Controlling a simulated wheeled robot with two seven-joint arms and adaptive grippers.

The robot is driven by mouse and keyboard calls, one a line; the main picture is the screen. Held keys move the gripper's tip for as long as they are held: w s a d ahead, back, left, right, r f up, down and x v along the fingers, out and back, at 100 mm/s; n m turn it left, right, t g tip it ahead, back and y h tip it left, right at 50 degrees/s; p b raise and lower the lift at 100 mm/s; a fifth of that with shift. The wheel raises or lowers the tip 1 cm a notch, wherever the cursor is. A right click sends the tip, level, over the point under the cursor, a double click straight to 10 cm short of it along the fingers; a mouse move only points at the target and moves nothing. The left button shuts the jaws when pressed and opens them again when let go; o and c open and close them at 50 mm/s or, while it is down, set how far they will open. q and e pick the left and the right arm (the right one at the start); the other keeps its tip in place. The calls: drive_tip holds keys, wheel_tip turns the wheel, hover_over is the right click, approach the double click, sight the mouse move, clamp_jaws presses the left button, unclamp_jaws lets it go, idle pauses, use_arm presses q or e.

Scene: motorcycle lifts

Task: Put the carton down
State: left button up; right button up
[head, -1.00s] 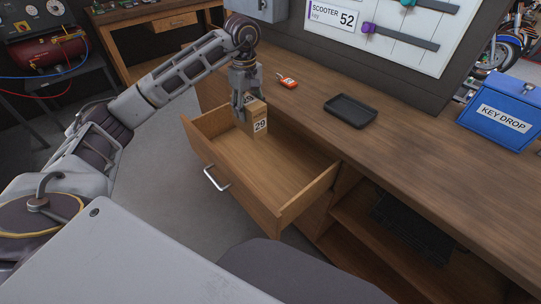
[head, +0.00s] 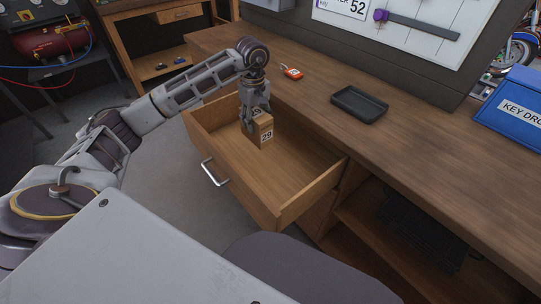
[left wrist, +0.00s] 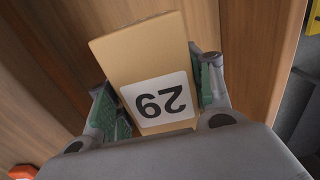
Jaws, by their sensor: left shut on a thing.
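A small brown carton (head: 262,133) with a white label reading 29 is in the open wooden drawer (head: 290,168), toward its far left end. My left gripper (head: 256,118) comes down from above and is shut on the carton. In the left wrist view the carton (left wrist: 140,58) sits between the two green-padded fingers (left wrist: 160,100), with its label upside down. I cannot tell whether the carton's base touches the drawer floor. My right gripper is not in view.
The workbench top (head: 420,135) holds a black tray (head: 359,104), an orange-tagged key (head: 292,72) and a blue key drop box (head: 512,112). The drawer floor right of the carton is bare. An open shelf lies below the bench.

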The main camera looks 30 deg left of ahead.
use_arm(q)
drive_tip(key=shift+f, duration=1.05)
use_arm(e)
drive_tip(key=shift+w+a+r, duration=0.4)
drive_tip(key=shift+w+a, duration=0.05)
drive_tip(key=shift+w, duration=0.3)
use_arm(q)
drive_tip(key=shift+f+b, duration=0.5)
drive_tip(key=shift+f, duration=2.65)
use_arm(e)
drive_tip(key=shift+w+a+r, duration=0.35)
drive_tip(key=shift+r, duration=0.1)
use_arm(q)
wheel_tip(320, 180, down, 3)
drive_tip(key=shift+f, duration=0.35)
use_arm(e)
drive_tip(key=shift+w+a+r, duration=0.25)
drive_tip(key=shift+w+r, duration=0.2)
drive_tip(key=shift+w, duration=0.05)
